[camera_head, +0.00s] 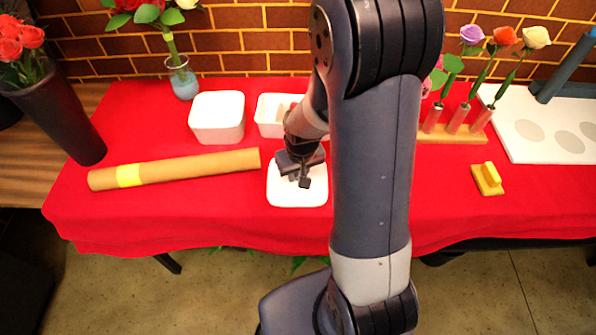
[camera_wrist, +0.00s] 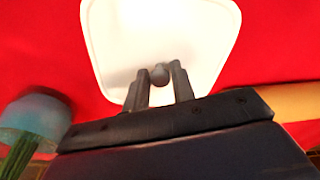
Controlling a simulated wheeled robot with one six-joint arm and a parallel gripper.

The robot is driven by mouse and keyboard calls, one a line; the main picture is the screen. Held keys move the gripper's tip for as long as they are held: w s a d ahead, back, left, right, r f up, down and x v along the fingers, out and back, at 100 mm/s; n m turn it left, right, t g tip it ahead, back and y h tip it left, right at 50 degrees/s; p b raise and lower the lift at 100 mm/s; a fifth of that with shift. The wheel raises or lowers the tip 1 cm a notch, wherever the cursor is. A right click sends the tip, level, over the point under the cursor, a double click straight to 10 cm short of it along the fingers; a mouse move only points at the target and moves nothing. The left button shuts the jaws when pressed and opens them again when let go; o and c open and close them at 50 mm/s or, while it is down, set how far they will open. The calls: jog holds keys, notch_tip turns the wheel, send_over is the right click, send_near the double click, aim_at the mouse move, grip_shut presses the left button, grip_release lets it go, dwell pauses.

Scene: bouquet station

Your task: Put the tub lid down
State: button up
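The tub lid (camera_head: 283,194) is a white rounded square, low over or on the red cloth near the table's front edge; I cannot tell whether it touches the cloth. My gripper (camera_head: 298,178) points down over its middle. In the wrist view the lid (camera_wrist: 110,40) has a small grey knob (camera_wrist: 160,74) between the two fingertips of my gripper (camera_wrist: 160,76), which look closed on it. A white tub (camera_head: 217,122) stands behind and to the left of the lid.
A brown paper roll (camera_head: 195,166) with a yellow band lies left of the lid. A white box (camera_head: 268,125) stands behind it. A glass vase (camera_head: 184,82), a dark vase (camera_head: 65,115), a flower rack (camera_head: 455,133) and a yellow block (camera_head: 488,178) are also on the table.

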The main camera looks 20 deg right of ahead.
jog(key=o, duration=0.3)
jog(key=shift+r, duration=0.5)
notch_tip(320, 180, up, 11)
jog(key=s+p, duration=0.1)
jog(key=shift+s+r+p, duration=0.15)
jog(key=shift+s+p, duration=0.15)
jog(key=shift+s, duration=0.1)
jog(key=shift+d, duration=0.1)
jog(key=f, duration=0.4)
jog(key=w+f+b, duration=0.1)
jog(key=f, duration=0.3)
jog(key=w+f, duration=0.1)
jog(key=f, duration=0.3)
jog(key=shift+f, duration=0.15)
jog(key=shift+r, duration=0.85)
